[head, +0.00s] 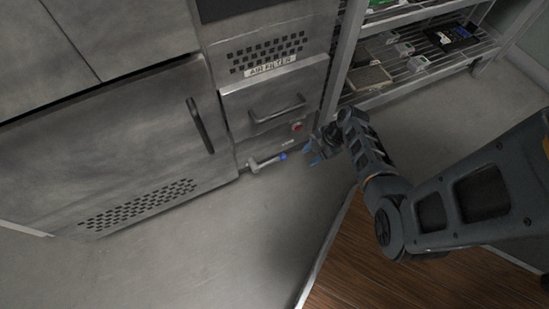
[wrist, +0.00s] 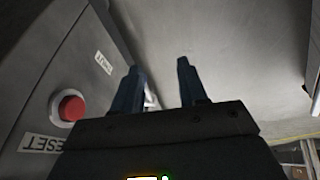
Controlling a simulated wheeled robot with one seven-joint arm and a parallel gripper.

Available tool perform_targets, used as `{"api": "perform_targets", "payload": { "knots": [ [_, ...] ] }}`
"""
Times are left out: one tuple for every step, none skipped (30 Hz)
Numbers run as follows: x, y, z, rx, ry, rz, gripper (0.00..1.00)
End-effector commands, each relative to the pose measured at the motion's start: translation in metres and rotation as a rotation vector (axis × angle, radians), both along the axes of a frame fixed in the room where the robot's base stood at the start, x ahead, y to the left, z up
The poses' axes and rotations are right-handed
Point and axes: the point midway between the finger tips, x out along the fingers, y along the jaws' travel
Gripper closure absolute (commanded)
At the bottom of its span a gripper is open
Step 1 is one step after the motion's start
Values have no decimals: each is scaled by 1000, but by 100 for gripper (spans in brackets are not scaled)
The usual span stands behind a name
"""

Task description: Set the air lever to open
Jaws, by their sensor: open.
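The air lever (head: 264,162) is a pale handle with a blue tip, low on the front of the grey cabinet, below the drawer-like panel. It lies roughly level, its blue tip toward my gripper. My gripper (head: 309,156) is open and empty, a short way right of the blue tip and apart from it. In the wrist view my gripper's two dark blue fingers (wrist: 160,82) are spread. A small pale piece shows beside the left finger, perhaps part of the lever; most of it is hidden. Any open or closed marking on the lever is too small to read.
A red button (wrist: 70,107) with a RESET label sits on the cabinet face left of my fingers. An AIR FILTER label (head: 270,67) is above the drawer handle (head: 278,113). A wire shelf (head: 420,68) stands at right. The grey floor (head: 225,225) in front is clear.

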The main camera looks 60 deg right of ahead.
Motion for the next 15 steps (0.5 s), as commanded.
{"api": "perform_targets", "payload": {
  "knots": [
    [5,3,0,-1,0,3,58],
    [9,5,0,0,0,2,58],
    [14,9,-1,0,0,3,58],
    [19,12,-1,1,0,4,58],
    [24,15,-1,0,-1,4,58],
    [30,18,-1,0,0,3,58],
    [36,21,-1,-1,-1,4,58],
    [41,24,-1,-1,-1,3,58],
    [48,29,-1,0,-1,4,58],
    [53,32,-1,0,0,3,58],
    [58,35,-1,-1,0,3,58],
    [65,39,-1,-1,-1,3,58],
    [70,42,-1,-1,-1,3,58],
    [75,45,-1,-1,-1,3,58],
    [82,49,-1,-1,0,2,58]
  ]
}}
